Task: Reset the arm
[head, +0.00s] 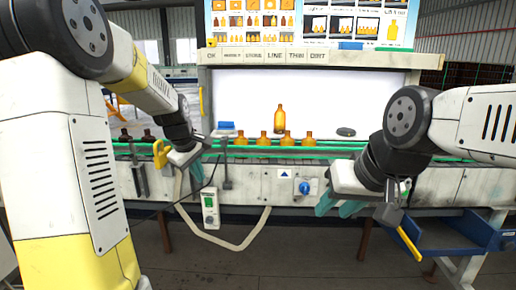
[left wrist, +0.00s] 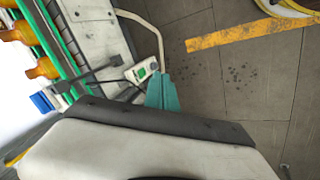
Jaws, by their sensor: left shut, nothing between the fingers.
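My left arm comes in from the left in the head view. My left gripper (head: 197,172) hangs in front of the conveyor's front edge, with its teal fingers partly hidden. In the left wrist view my left gripper (left wrist: 162,93) shows its teal fingers together, with nothing between them, over the grey floor. My right arm comes in from the right. My right gripper (head: 338,208) points down and to the left in front of the conveyor, its two teal fingers apart and no object seen between them.
An amber bottle (head: 280,119) stands upright behind a row of several amber bottles (head: 287,139) on the conveyor (head: 265,180). Dark bottles (head: 125,135) stand at left. A control box (head: 210,207) hangs on the front. A blue bin (head: 450,236) is at lower right.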

